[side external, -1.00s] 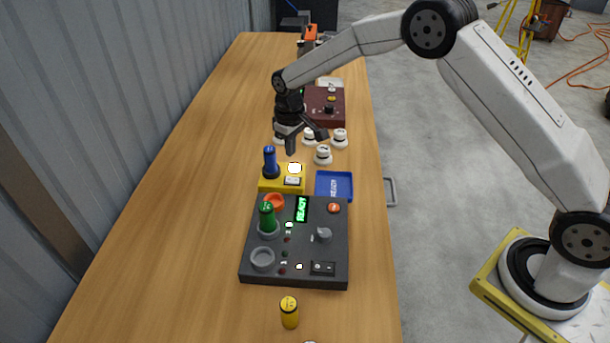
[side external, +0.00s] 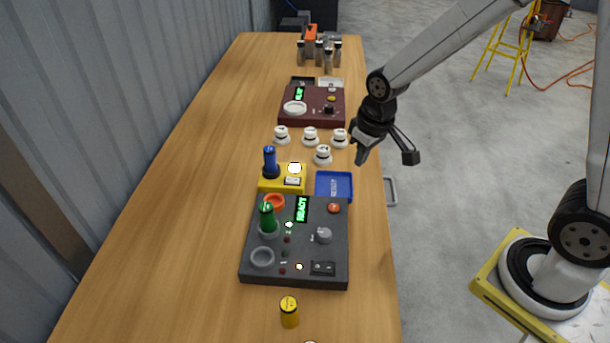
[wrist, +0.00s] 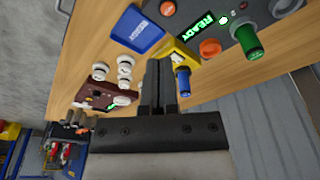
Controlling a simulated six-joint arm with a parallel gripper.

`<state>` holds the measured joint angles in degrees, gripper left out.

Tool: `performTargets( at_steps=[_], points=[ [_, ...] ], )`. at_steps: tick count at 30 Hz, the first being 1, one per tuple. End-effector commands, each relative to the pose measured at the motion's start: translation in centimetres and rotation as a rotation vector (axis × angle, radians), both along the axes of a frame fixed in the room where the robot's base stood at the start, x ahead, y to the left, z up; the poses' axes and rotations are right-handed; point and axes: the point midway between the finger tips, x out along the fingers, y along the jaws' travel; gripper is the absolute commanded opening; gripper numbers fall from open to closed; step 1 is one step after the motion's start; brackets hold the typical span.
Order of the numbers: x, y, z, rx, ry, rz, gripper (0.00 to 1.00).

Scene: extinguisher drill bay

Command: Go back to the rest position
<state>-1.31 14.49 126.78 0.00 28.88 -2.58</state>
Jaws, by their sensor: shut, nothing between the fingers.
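My gripper (side external: 362,156) hangs above the right edge of the wooden table (side external: 180,200) in the side view, to the right of the white knobs. In the wrist view its two dark fingers (wrist: 160,70) lie together with nothing between them. It is clear of every object on the table. A dark grey panel (side external: 255,277) carries a green cylinder (side external: 267,218) standing in one of its rings and a lit READY display. A yellow block (side external: 272,186) holds a blue cylinder (side external: 270,163).
A blue tray (side external: 334,197) lies beside the yellow block. Several white knobs (side external: 323,155) stand before a dark red panel (side external: 313,119). A yellow cylinder (side external: 289,312) stands at the front. The table's left side is bare; a corrugated wall (side external: 90,120) borders it.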

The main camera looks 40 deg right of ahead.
Motion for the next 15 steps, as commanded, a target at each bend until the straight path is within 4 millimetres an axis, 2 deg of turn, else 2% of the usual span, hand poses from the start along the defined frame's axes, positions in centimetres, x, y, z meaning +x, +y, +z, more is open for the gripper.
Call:
performTargets(
  at_steps=[3, 9, 15],
  points=[
    [-3.1, -0.3, 0.2, 0.003, -0.021, -0.023, 0.00],
    [-7.2, -0.7, 0.0, 0.007, -0.046, -0.052, 0.00],
    [-9.1, -0.9, -0.1, 0.010, -0.059, -0.067, 0.00]
  ],
)
